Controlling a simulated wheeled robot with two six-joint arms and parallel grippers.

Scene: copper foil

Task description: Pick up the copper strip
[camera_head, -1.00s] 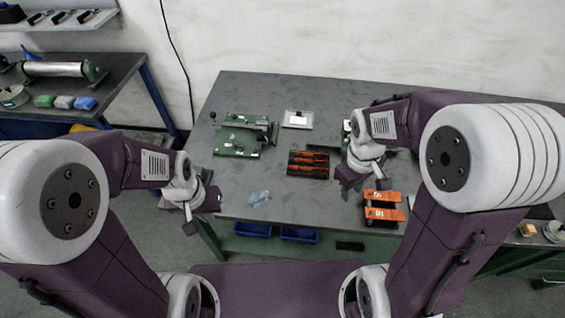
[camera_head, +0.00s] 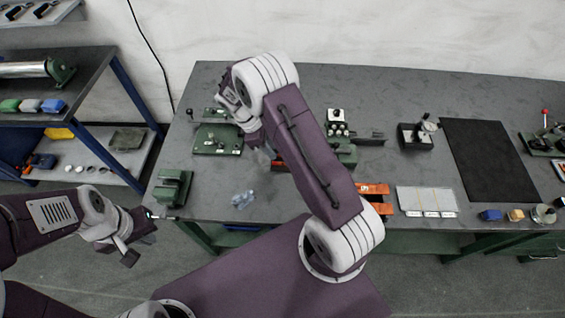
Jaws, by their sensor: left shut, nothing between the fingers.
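The dark tray with copper-coloured strips is mostly hidden behind my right arm. Only a small reddish part of the tray (camera_head: 279,163) shows at the arm's left edge, and I cannot single out one copper strip. My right gripper (camera_head: 266,150) points down over the table just left of that tray, partly covered by its own wrist. Whether its fingers are open or shut does not show. My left gripper (camera_head: 137,240) is shut and empty, off the table's front left corner and well away from the tray.
A green fixture (camera_head: 218,139) stands behind my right gripper, and a green vise (camera_head: 173,188) at the left edge. A crumpled clear piece (camera_head: 243,199) lies in front. A black mat (camera_head: 489,160) is bare.

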